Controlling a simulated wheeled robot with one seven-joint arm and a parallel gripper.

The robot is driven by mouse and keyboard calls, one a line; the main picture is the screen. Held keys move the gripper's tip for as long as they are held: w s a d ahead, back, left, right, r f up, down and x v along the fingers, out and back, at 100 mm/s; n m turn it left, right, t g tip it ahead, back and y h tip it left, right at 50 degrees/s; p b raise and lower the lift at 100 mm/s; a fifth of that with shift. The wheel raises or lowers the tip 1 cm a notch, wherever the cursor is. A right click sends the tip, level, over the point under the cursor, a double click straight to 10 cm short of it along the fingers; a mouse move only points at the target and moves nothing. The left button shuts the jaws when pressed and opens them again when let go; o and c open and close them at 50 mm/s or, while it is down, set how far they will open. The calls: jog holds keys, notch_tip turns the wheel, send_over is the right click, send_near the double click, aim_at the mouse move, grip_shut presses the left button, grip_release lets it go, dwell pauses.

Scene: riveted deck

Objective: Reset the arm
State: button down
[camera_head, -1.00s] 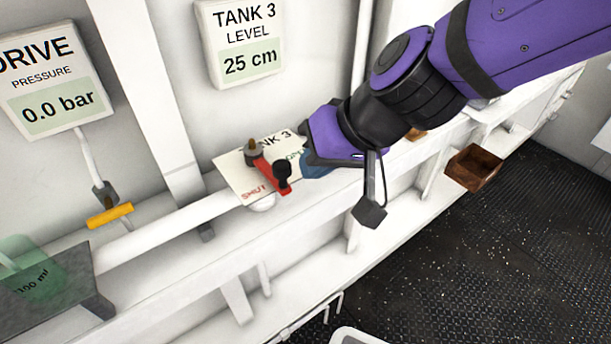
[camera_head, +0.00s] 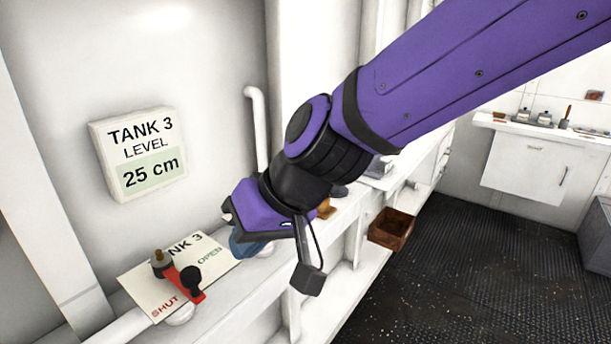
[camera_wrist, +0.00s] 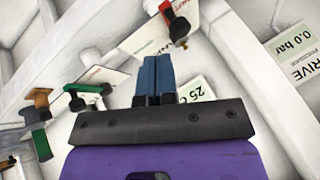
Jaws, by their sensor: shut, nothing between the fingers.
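My purple arm reaches in from the upper right in the head view. My gripper (camera_wrist: 157,75) shows in the wrist view with its two blue fingers together and nothing between them. In the head view only part of the blue fingers (camera_head: 245,243) shows below the purple wrist. They are just right of the TANK 3 plate (camera_head: 138,279) in the picture; whether they touch it I cannot tell. The red valve lever (camera_head: 184,284) with a black knob lies over this plate, nearer the SHUT label than the OPEN label. It also shows in the wrist view (camera_wrist: 173,22).
The TANK 3 level sign (camera_head: 142,160) reads 25 cm on the wall. An open brown box (camera_head: 391,229) is right of the white ledge. A white cabinet (camera_head: 530,165) stands at the back. The dark deck (camera_head: 450,260) between is clear.

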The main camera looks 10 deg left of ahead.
jog(key=w+d+r+m+t+h, duration=0.2)
jog(key=w+d+r, duration=0.1)
jog(key=d, duration=0.8)
jog(key=w+d+r+m+t+h, duration=0.1)
jog(key=w+d+r, duration=0.15)
jog(key=d, duration=0.75)
jog(key=s+d+r+m+t+h, duration=0.1)
jog(key=s+d+m+h, duration=0.1)
jog(key=d, duration=0.9)
jog(key=s+d+r+m+t+h, duration=0.1)
jog(key=s+d+m, duration=0.3)
jog(key=d, duration=0.7)
jog(key=s+h, duration=0.1)
jog(key=s, duration=0.1)
jog(key=shift+s, duration=0.3)
jog(key=shift+d, duration=0.1)
